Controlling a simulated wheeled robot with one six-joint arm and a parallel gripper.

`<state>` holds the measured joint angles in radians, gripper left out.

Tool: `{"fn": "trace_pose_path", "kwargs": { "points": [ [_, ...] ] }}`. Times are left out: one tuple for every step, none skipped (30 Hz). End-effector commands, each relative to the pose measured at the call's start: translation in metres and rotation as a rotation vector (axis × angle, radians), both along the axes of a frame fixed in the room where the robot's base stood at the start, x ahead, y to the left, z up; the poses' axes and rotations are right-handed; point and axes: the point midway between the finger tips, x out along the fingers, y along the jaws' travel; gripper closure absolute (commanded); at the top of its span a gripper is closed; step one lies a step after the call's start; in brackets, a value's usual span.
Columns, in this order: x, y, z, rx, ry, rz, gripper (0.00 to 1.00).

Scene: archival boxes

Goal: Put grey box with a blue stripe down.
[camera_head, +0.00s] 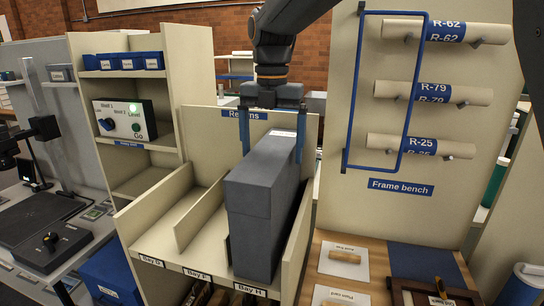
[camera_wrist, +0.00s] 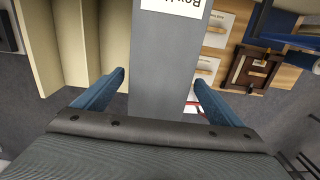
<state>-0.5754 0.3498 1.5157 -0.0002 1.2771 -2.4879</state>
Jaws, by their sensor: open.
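A tall grey box (camera_head: 262,215) stands upright in the bay marked Bay H, at the right of the returns rack (camera_head: 175,262). No blue stripe shows on the faces I can see. A white label, partly cut off, is on its top, also seen on the box in the wrist view (camera_wrist: 165,60). My gripper (camera_head: 272,158) is open above and around the upper part of the box, with one blue finger on each side. In the wrist view, gaps show between both fingers and the box. The box's underside is hidden.
The two bays left of the box look empty, with thin dividers (camera_head: 190,215) between them. A frame bench panel (camera_head: 400,200) with a blue rail and rolled tubes stands close on the right. A shelf with a control box (camera_head: 125,119) is at left.

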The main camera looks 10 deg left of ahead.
Motion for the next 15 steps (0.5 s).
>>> {"fn": "trace_pose_path", "kwargs": {
  "points": [
    [0.001,0.001,0.009,0.003,-0.004,0.000,0.10],
    [0.002,0.001,0.015,0.003,-0.004,0.000,0.10],
    [0.002,0.001,0.023,0.003,-0.005,0.000,0.10],
    [0.002,0.001,0.030,0.004,-0.005,0.000,0.10],
    [0.002,0.001,0.036,0.004,-0.005,0.000,0.10],
    [0.002,0.001,0.045,0.003,-0.005,0.000,0.10],
    [0.002,0.001,0.051,0.004,-0.005,0.000,0.10],
    [0.001,0.001,0.057,0.003,-0.004,0.000,0.10],
    [0.002,0.001,0.064,0.003,-0.003,0.000,0.10],
    [0.002,0.001,0.069,0.003,-0.004,0.000,0.10],
    [0.001,0.001,0.074,0.002,-0.003,0.000,0.10],
    [0.001,0.001,0.080,0.002,-0.003,0.000,0.10],
    [0.001,0.001,0.084,0.002,-0.003,0.000,0.10],
    [0.001,0.001,0.088,0.001,-0.002,0.000,0.10],
    [0.001,0.001,0.092,0.002,-0.003,0.000,0.10]
  ]
}}
